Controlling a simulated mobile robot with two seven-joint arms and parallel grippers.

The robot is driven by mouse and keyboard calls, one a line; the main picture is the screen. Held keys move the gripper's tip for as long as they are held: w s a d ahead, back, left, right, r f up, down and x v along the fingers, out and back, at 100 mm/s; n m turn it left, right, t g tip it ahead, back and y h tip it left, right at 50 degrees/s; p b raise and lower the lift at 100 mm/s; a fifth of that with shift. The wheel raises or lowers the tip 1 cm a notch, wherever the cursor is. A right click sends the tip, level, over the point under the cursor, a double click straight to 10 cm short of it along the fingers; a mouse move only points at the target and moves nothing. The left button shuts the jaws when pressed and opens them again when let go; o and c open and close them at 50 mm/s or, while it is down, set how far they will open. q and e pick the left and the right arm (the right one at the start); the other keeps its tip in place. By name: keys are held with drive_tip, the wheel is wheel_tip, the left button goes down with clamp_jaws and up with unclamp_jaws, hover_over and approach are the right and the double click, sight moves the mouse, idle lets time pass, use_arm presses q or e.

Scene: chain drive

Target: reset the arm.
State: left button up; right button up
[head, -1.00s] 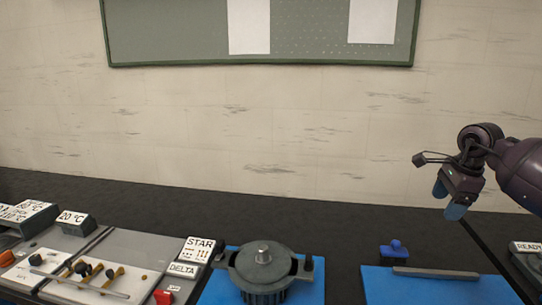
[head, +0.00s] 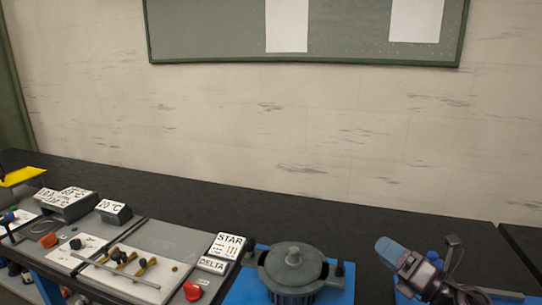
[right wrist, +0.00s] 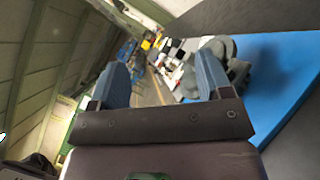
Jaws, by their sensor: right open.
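My right gripper (head: 392,254) is at the lower right of the head view, with its blue fingertips pointing up and left. It is in front of the right blue mat and hides much of it. In the right wrist view its two blue fingers (right wrist: 160,82) stand apart with nothing between them. My left gripper is not in view.
A STAR/DELTA box (head: 226,246), a red knob (head: 192,291) and a grey panel with terminals (head: 165,260) stand further left. The black bench behind is clear.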

drive_tip(key=s+d+f+m+h, duration=0.2)
drive_tip(key=s+f+m+h, duration=0.25)
drive_tip(key=m, duration=0.35)
drive_tip(key=s+d+f+m+g+h, duration=0.1)
drive_tip(key=s+d+f+m+h, duration=0.2)
drive_tip(key=m+h, duration=0.45)
drive_tip(key=s+d+f+m+h, duration=0.2)
drive_tip(key=s+f+m+h, duration=0.15)
drive_tip(key=m, duration=0.55)
drive_tip(key=s+a+f+m+g+y, duration=0.1)
drive_tip(key=s+a+f+m+g, duration=0.1)
drive_tip(key=s+f+m+g, duration=0.6)
drive_tip(key=s+a+f+m+g+y, duration=0.1)
drive_tip(key=s+a+m+g, duration=0.15)
drive_tip(key=s, duration=0.95)
use_arm(q)
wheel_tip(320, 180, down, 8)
drive_tip(key=b, duration=0.8)
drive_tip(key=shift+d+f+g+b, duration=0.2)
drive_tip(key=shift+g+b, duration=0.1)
use_arm(e)
drive_tip(key=w+f+n+t, duration=0.1)
drive_tip(key=w+f+t, duration=0.2)
drive_tip(key=f, duration=0.6)
drive_tip(key=w+f+n+t, duration=0.1)
drive_tip(key=w+f+t, duration=0.3)
drive_tip(key=f, duration=0.6)
drive_tip(key=shift+w+d+y, duration=0.15)
drive_tip(key=shift+d+y, duration=0.15)
drive_tip(key=shift+y, duration=0.05)
